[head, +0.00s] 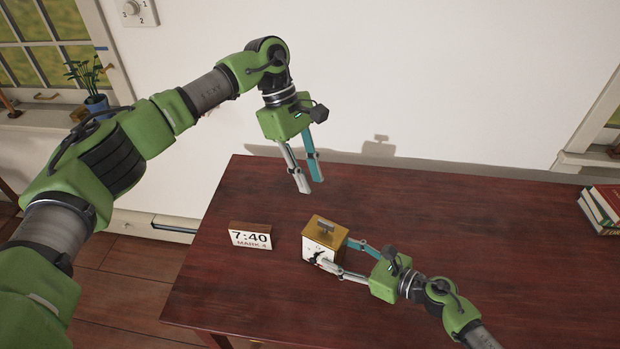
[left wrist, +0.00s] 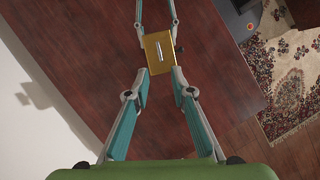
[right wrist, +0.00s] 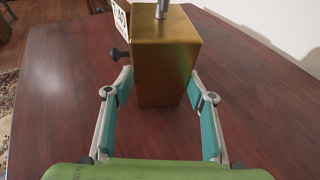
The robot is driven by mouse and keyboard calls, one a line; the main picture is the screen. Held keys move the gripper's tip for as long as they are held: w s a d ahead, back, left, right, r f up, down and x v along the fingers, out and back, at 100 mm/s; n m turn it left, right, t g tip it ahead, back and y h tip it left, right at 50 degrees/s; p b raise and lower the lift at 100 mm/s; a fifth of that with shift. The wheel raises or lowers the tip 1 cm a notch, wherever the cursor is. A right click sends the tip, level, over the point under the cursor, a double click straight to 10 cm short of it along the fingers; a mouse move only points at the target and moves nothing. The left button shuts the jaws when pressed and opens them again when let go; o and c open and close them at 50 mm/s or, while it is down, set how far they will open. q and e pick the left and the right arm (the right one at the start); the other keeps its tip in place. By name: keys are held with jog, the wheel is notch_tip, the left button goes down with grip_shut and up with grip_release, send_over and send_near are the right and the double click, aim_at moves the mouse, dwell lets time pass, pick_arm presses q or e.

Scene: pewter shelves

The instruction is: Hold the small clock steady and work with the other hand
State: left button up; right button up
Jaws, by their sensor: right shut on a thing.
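The small clock (head: 313,248) is a gold box with a white face, upright on the dark red table. A metal key (head: 325,227) stands on its top. A dark knob (right wrist: 119,53) sticks out on its face side. My right gripper (head: 337,254) is shut on the clock, one finger on each side, also seen in the right wrist view (right wrist: 160,80). My left gripper (head: 310,186) is open and empty, in the air above and behind the clock. The left wrist view shows the clock top (left wrist: 158,60) beyond its spread fingers. A card (head: 250,238) reading "7:40 MARK 4" stands left of the clock.
A wall dial (head: 138,10) numbered 1, 2, 3 is at the upper left. A plant (head: 87,75) stands on the windowsill. A patterned rug (left wrist: 285,95) lies on the floor.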

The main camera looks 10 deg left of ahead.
pick_arm(q)
jog(key=o, duration=0.7)
jog(key=n+t+y, duration=0.2)
jog(key=n+y, duration=0.2)
jog(key=n, duration=1.6)
send_near(326, 222)
notch_tip(326, 222, down, 9)
jog(key=shift+s+f, duration=0.1)
jog(key=shift+s, duration=0.05)
jog(key=c, duration=1.1)
